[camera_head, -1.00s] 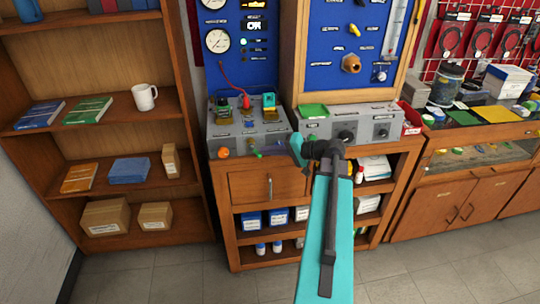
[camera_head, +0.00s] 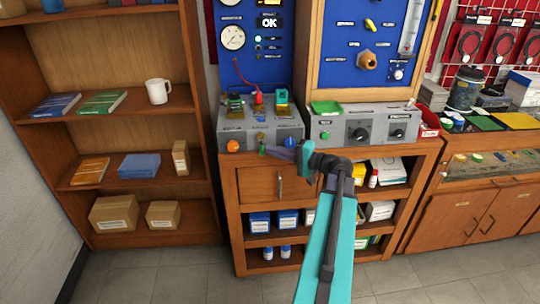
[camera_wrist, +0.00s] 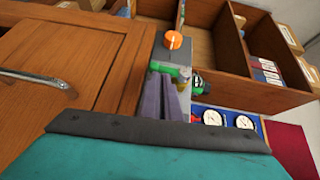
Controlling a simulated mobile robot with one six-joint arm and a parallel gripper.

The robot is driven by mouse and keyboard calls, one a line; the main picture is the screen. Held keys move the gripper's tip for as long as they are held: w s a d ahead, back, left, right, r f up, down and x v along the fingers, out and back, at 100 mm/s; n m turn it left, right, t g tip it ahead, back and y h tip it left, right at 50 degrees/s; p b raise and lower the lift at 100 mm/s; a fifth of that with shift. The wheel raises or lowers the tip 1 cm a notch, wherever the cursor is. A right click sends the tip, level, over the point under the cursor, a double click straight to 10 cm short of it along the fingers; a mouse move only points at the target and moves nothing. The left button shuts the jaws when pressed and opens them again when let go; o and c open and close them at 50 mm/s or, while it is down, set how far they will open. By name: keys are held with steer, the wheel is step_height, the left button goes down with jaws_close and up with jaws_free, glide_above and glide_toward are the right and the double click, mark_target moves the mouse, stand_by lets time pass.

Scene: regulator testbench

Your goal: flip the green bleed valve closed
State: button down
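The green bleed valve (camera_head: 262,149) is a small green handle on the front of the grey left bench unit, right of an orange knob. In the wrist view its green handle (camera_wrist: 172,70) shows just beyond my fingertips. My gripper (camera_head: 270,150) reaches leftward to it, low in front of the unit. In the wrist view my gripper (camera_wrist: 163,78) has its two purple-grey fingers close together, with nothing visible between them. I cannot tell whether the tips touch the handle. The fingers partly hide the valve.
The orange knob (camera_head: 233,146) is left of the valve. A red plug (camera_head: 258,98) with a cable stands on top of the left unit. The right unit (camera_head: 362,130) has black dials. A wooden drawer (camera_head: 262,184) with a metal handle lies below.

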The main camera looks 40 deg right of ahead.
steer(key=shift+f, duration=0.25)
stand_by(0.3)
steer(key=b+v, duration=0.1)
steer(key=v, duration=1.3)
steer(key=shift+r+b, duration=0.2)
steer(key=shift+b, duration=0.2)
steer(key=shift+w, duration=0.15)
